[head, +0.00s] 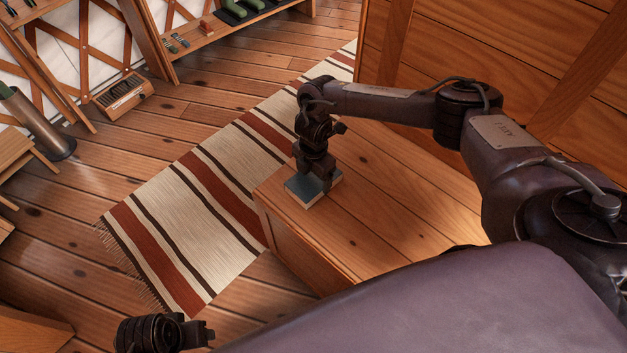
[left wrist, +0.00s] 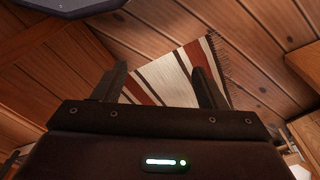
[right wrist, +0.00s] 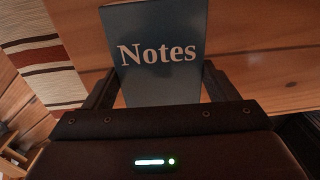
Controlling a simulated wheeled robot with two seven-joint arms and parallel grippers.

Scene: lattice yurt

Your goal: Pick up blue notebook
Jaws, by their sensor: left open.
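The blue notebook (head: 305,195) lies on the corner of a wooden chest. Its blue cover with the white word "Notes" fills the upper middle of the right wrist view (right wrist: 165,75). My right gripper (head: 317,177) is directly above it, pointing down and hiding part of the cover. In the right wrist view its fingers (right wrist: 160,68) are wide apart, one along each side edge of the notebook; contact cannot be made out. My left gripper (head: 197,335) is at the lower left of the head view, away from the notebook. Its fingers (left wrist: 158,68) are open and empty.
The wooden chest top (head: 385,205) is bare beside the notebook. A striped rug (head: 185,215) lies on the plank floor to its left. A wooden panelled wall (head: 510,45) rises behind. A slatted box (head: 122,93) and a metal cylinder (head: 40,130) stand at the upper left.

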